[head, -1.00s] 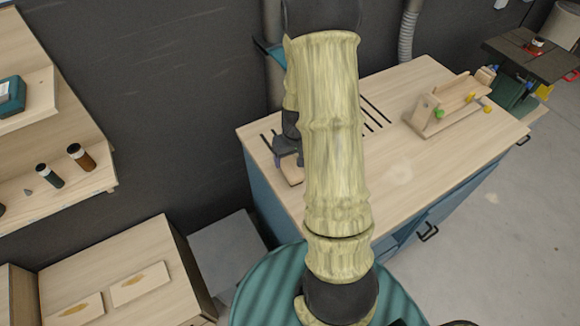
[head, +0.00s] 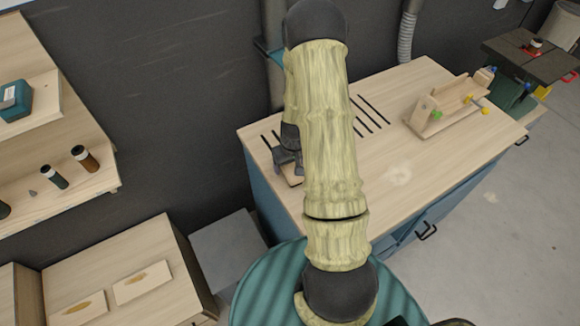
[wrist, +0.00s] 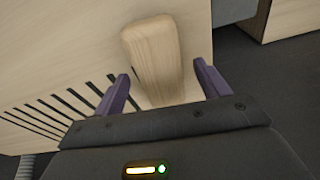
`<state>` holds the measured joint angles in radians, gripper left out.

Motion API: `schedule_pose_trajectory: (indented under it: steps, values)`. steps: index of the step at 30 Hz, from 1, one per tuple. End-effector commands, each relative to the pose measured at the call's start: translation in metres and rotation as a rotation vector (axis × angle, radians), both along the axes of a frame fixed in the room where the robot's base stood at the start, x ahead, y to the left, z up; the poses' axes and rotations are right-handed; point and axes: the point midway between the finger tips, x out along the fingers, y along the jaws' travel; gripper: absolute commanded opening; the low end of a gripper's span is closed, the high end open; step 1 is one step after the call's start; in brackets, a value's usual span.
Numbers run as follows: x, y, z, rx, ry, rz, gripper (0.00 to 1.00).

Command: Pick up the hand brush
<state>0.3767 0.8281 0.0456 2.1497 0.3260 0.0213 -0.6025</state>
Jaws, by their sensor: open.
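The hand brush shows in the wrist view as a pale wooden piece (wrist: 153,55) with a rounded end, on the light wooden bench top. My gripper (wrist: 160,82) is open, with one purple finger on each side of the wood. The wood lies between the fingers, with a gap visible on both sides. I cannot tell the height of the fingers over it. In the head view my gripper (head: 287,165) is at the left end of the bench, partly behind my arm. Only a small bit of the brush (head: 294,180) shows there; its bristles are not visible.
The bench top (head: 400,175) has dark slots near its back edge. A wooden jig with coloured knobs (head: 445,105) stands at its right. A grey pipe (head: 272,60) rises behind the bench. Shelves (head: 75,200) with small bottles are at the left. The bench's front right is clear.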

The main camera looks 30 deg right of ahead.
Motion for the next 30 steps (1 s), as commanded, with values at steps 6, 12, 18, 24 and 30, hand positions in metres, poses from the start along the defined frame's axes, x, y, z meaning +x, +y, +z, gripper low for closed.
schedule_pose_trajectory:
  steps: [6,12,18,24,30]
  values:
    - [0.003,0.0,-0.019,0.001,0.002,0.0,0.75]
    - [0.004,0.0,-0.022,0.0,0.0,0.001,0.75]
    - [0.003,0.0,-0.022,0.0,0.0,0.001,0.75]
    - [0.003,0.0,-0.022,0.0,0.0,0.001,0.71]
    - [0.003,0.0,-0.022,0.0,0.0,0.001,0.31]
